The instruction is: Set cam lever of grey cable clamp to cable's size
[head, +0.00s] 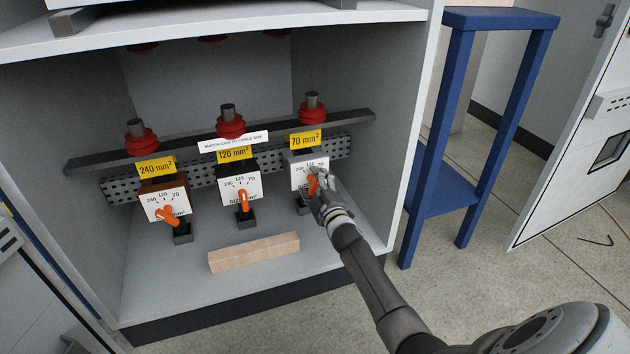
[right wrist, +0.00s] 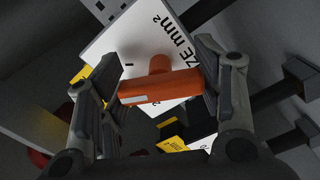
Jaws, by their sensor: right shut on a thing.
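The grey cable clamp (head: 297,157) is the right one of three in the cabinet, under a yellow 70 mm² label (head: 305,139). Its white dial plate (head: 299,176) is marked 240, 120 and 70. Its orange cam lever (head: 312,186) is partly hidden by my right gripper (head: 321,187), so I cannot tell its exact setting in the head view. In the right wrist view, the lever (right wrist: 160,88) lies between the two fingers of my right gripper (right wrist: 158,80), which is shut on it. My left gripper is not in view.
A brown clamp (head: 164,184) marked 240 mm² and a black clamp (head: 238,165) marked 120 mm² stand to the left, each with an orange lever. A wooden block (head: 254,252) lies on the cabinet floor. A blue stand (head: 447,189) is outside, right of the cabinet.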

